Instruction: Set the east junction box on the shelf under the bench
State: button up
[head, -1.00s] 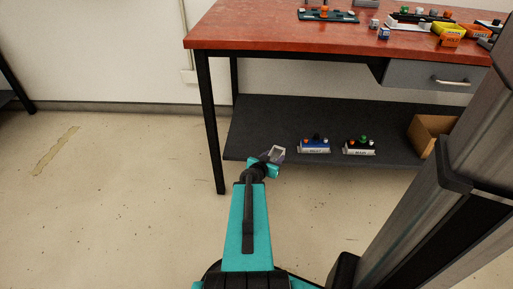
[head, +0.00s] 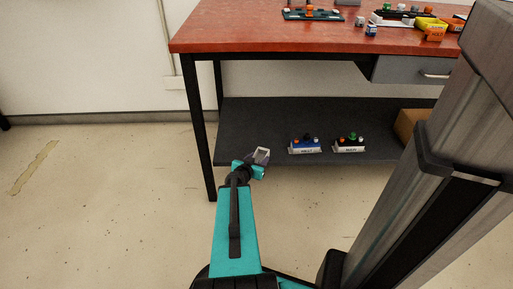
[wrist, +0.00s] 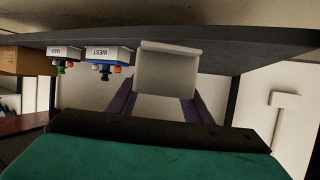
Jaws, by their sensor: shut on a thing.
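My gripper (head: 258,160) is at the left front edge of the shelf (head: 250,115) under the bench. It is shut on a pale grey box (wrist: 168,72), which also shows between the fingers in the head view (head: 262,154). No label is readable on the held box, so I cannot tell from print that it is the east junction box. A blue box marked WEST (head: 306,146) and a black-topped box (head: 349,144) with a green knob stand on the shelf, right of my gripper. The wrist view is upside down. I cannot tell whether the held box touches the shelf.
The red bench top (head: 270,36) overhangs the shelf and carries several small devices and a yellow bin (head: 430,23). A black bench leg (head: 203,140) stands left of my gripper. A cardboard box (head: 410,122) is at the shelf's right. The shelf's left part is bare.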

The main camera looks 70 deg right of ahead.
jog(key=shift+w+d+f+b, duration=0.2)
jog(key=shift+d+b, duration=0.3)
jog(key=shift+b, duration=0.4)
jog(key=shift+w+d+f+b, duration=0.15)
jog(key=shift+d+b, duration=0.35)
jog(key=shift+b, duration=0.35)
jog(key=shift+w+d+f, duration=0.1)
jog(key=shift+w+d, duration=0.75)
jog(key=shift+d, duration=1.2)
jog(key=shift+w+d+f, duration=0.15)
jog(key=shift+w+d, duration=0.65)
jog(key=shift+d, duration=1.3)
jog(key=shift+w+d+f, duration=0.1)
jog(key=shift+w+d, duration=0.75)
jog(key=shift+d, duration=1.2)
jog(key=shift+f+b, duration=0.8)
jog(key=shift+f, duration=0.95)
jog(key=shift+s+f, duration=0.1)
jog(key=shift+f, duration=0.05)
jog(key=o, duration=1.2)
jog(key=shift+r, duration=0.2)
